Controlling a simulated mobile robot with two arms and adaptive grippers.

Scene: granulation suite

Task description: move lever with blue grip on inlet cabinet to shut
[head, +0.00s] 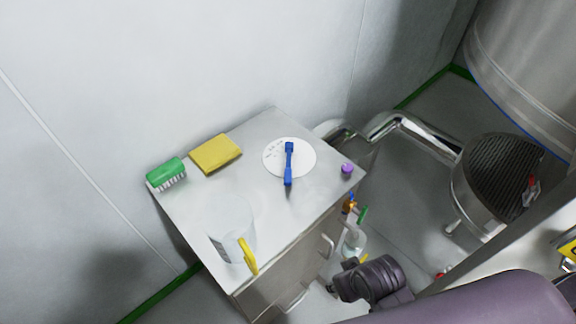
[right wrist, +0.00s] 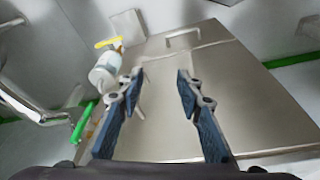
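The lever with the blue grip (head: 288,168) sits on a round white plate (head: 271,165) on the top of the metal cabinet (head: 262,205). It points toward the cabinet's front edge in the head view. Small dark marks show on the plate's upper left; I cannot read them. My right gripper (right wrist: 158,85) is open in the right wrist view, with nothing between its fingers. A metal panel with a handle lies beyond it, and the lever does not show there. In the head view my dark right wrist shows low, in front of the cabinet. My left gripper is out of view.
A green brush (head: 166,172), yellow sponge (head: 215,153), clear container with a yellow part (head: 230,228) and purple knob (head: 347,169) are on the cabinet top. A bottle (head: 354,241) stands beside the cabinet. Metal pipes (head: 400,124) and a grated vessel (head: 500,178) are at right.

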